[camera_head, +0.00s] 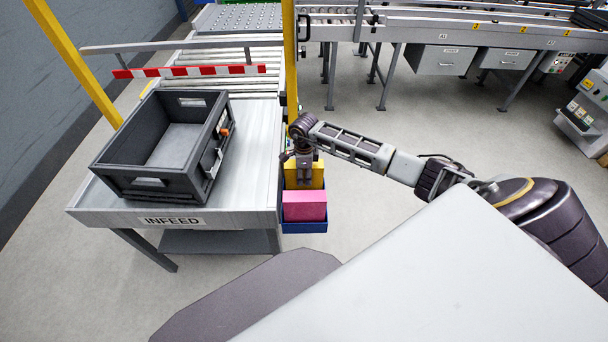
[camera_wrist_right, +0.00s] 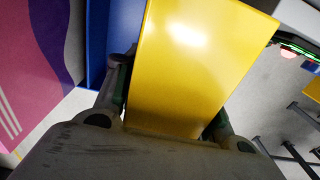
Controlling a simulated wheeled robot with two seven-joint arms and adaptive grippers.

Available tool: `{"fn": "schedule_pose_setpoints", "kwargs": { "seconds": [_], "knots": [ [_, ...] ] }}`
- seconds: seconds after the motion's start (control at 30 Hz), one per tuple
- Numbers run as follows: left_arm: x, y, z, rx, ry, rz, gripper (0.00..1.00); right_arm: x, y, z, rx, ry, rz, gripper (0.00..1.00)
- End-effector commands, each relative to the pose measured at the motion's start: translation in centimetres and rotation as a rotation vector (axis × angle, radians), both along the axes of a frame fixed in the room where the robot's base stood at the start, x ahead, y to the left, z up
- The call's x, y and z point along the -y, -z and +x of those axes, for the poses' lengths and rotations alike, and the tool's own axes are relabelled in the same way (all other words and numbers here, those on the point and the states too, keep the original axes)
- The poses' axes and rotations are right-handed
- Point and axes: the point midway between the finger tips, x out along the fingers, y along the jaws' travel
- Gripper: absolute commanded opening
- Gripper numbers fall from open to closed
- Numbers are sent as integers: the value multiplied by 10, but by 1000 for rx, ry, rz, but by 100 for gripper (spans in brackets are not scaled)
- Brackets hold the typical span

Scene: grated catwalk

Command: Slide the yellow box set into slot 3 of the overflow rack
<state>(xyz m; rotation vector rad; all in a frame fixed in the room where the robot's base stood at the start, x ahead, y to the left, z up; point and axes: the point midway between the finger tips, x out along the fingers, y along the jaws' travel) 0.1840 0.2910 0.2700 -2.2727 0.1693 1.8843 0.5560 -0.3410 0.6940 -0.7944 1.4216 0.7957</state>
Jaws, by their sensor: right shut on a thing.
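My right gripper (camera_head: 304,167) is shut on the yellow box set (camera_head: 305,177) and grips it from above. In the right wrist view the yellow box set (camera_wrist_right: 190,60) stands between the two fingers of the gripper (camera_wrist_right: 170,105). A blue rack (camera_head: 304,227) is at the right side of the infeed table; I take it for the overflow rack. A pink box (camera_head: 305,206) sits in it, just in front of the yellow one. The wrist view shows a blue rack wall (camera_wrist_right: 97,40) beside the yellow box. Slot numbers and the yellow box's lower end are hidden. My left gripper is out of view.
The infeed table (camera_head: 245,190) holds a dark grey, empty-looking crate (camera_head: 140,183) left of the rack. A yellow post (camera_head: 290,60) rises just behind the rack. Conveyors with grey drawers (camera_head: 442,61) stand at the back. The floor right of the rack is clear.

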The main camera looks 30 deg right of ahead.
Motion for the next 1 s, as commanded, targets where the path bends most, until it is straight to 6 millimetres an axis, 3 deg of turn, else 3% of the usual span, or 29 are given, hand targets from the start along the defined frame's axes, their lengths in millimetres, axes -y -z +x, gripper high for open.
{"fn": "schedule_pose_setpoints", "kwargs": {
  "seconds": [0.2, 0.23, 0.4, 0.63, 0.77, 1.0],
  "knots": [
    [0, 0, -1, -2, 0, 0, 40, 0, -1, 1, 1, 0, 0, 3],
    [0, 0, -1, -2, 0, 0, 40, 0, -1, 1, 1, 0, 0, 44],
    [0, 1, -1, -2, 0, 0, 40, 0, -1, 0, 1, 0, 0, 65],
    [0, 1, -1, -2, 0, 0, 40, 0, 0, 0, 1, 0, -1, 65],
    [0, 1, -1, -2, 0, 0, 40, 0, 0, 0, -1, 0, -1, 82],
    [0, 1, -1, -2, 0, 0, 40, 0, 0, 0, 0, 0, 0, 83]
  ]
}}
